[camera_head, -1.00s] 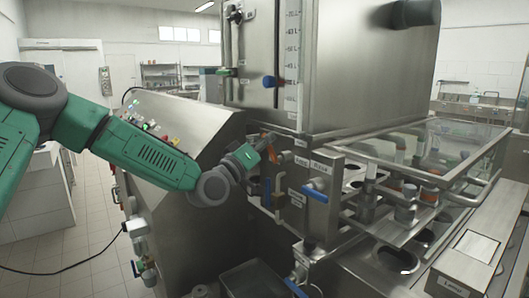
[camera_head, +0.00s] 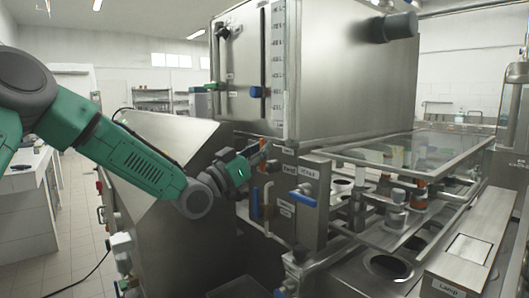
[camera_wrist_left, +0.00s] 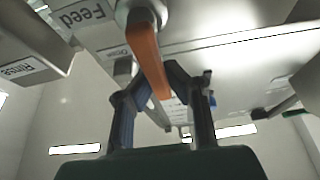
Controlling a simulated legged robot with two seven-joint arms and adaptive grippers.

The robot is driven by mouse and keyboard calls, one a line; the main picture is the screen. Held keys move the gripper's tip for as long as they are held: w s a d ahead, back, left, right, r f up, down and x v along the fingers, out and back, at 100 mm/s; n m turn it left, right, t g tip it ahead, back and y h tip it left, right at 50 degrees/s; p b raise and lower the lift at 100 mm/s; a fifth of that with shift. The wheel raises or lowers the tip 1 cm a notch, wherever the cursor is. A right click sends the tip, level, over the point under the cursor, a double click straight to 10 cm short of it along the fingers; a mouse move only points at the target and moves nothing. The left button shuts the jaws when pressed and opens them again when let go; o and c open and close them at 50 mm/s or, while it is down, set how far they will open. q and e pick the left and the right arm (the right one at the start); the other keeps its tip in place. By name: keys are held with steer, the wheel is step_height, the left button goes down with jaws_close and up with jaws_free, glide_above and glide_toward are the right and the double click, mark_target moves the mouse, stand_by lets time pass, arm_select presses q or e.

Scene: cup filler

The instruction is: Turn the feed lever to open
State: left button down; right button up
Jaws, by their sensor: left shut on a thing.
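The feed lever (camera_wrist_left: 148,55) is an orange handle on a round metal pivot, close to the "Feed" label (camera_wrist_left: 85,15) in the left wrist view. It slants down between the two dark fingers of my left gripper (camera_wrist_left: 167,88), which is shut on its lower part. In the head view my left gripper (camera_head: 250,163) reaches the front of the machine below the big steel tank, and only a little of the orange lever (camera_head: 265,145) shows at its tip. My right gripper is out of view.
The steel tank (camera_head: 340,75) stands above the lever. A glass-topped frame (camera_head: 430,150) covers the filling area at right.

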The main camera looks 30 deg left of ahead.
arm_select(q)
steer(key=shift+f+g, duration=0.3)
steer(key=shift+f, duration=0.3)
steer(key=c, duration=1.5)
jaws_free()
steer(key=shift+s, duration=0.1)
steer(key=shift+c, duration=0.2)
steer(key=shift+a+r, duration=0.25)
steer(key=shift+r, duration=0.05)
steer(key=shift+s, duration=0.1)
steer(key=v, duration=1.2)
steer(key=shift+f, duration=0.3)
